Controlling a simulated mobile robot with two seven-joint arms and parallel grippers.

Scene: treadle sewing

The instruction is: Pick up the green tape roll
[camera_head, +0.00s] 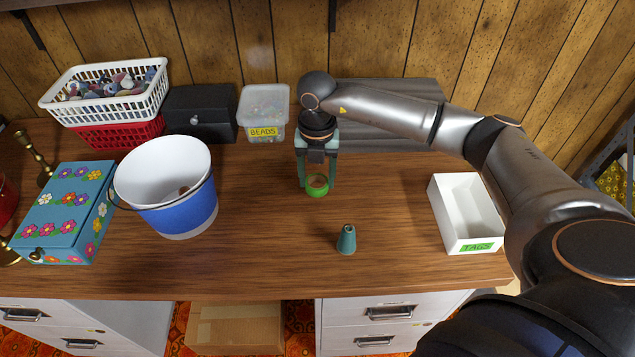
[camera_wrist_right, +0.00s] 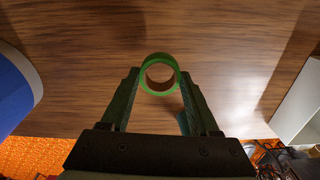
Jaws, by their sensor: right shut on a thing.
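The green tape roll (camera_head: 317,190) is a small green ring at the fingertips of my right gripper (camera_head: 317,183), over the middle of the desk. In the right wrist view the tape roll (camera_wrist_right: 160,57) sits between the two fingertips (camera_wrist_right: 160,75), and the desk shows through its hole. My right gripper is shut on it. I cannot tell whether the roll touches the desk or is just above it. My left gripper is not in view.
A teal thread cone (camera_head: 346,240) stands in front of the roll. A blue bucket (camera_head: 190,214) is on the left, a white TAGS box (camera_head: 440,212) on the right. A BEADS tub (camera_head: 262,118) and black box (camera_head: 205,128) stand behind. The desk around the roll is clear.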

